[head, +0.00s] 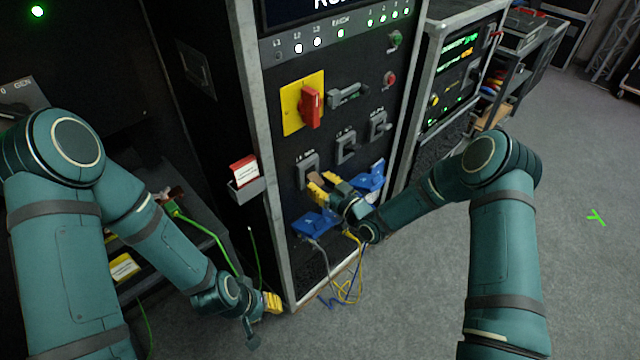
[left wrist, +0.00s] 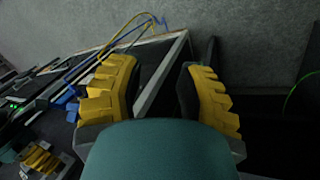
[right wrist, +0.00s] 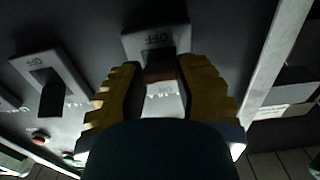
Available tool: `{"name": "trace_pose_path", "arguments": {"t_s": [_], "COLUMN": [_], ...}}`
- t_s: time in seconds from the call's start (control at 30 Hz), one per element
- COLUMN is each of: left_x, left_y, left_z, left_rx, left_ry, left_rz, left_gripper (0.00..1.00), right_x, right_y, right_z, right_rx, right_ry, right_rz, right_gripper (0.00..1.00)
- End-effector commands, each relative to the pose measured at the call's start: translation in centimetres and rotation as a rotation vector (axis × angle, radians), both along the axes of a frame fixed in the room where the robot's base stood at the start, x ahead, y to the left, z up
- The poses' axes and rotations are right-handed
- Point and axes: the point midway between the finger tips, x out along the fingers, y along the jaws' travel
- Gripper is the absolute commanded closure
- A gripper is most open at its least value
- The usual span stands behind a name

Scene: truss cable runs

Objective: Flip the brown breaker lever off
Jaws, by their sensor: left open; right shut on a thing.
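The brown breaker lever (head: 316,179) is on the lower left grey breaker of the black power cabinet. My right gripper (head: 323,189) is at this breaker, its yellow fingers shut on the lever. In the right wrist view the brown lever (right wrist: 159,75) shows between the fingertips, in front of its grey plate (right wrist: 143,43) marked OFF. The fingers hide part of the plate, and I cannot tell the lever's exact position. My left gripper (head: 268,302) is low beside the cabinet's front left corner; its fingers are apart and empty in the left wrist view (left wrist: 160,80).
Two more grey breakers (head: 346,146) (head: 379,126) stand to the right. Above are a red rotary switch (head: 311,104) on a yellow plate and a grey handle (head: 348,95). Blue connectors (head: 316,223) and loose cables (head: 348,283) sit below. Open floor (head: 590,180) lies right.

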Motion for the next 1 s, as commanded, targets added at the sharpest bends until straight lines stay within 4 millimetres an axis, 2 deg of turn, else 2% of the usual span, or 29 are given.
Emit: {"name": "trace_pose_path", "arguments": {"t_s": [0.33,0.6,1.0], "left_x": [-1.2,-1.1,-1.0], "left_y": [-0.2,-0.2,-0.2], "left_z": [-4.3,-7.3,-7.7], "left_rx": [-0.006,-0.006,-0.005], "left_ry": [0.026,0.024,0.022], "left_rz": [-0.02,-0.025,-0.025], "left_gripper": [0.64,0.64,0.64], "right_x": [0.2,0.3,0.3], "right_y": [0.2,0.3,0.3], "right_z": [-0.9,-1.1,-0.8], "right_rx": [0.063,0.116,0.131], "right_ry": [-0.08,-0.143,-0.161], "right_rz": [0.0,-0.001,0.0], "right_gripper": [1.0,1.0,1.0]}}
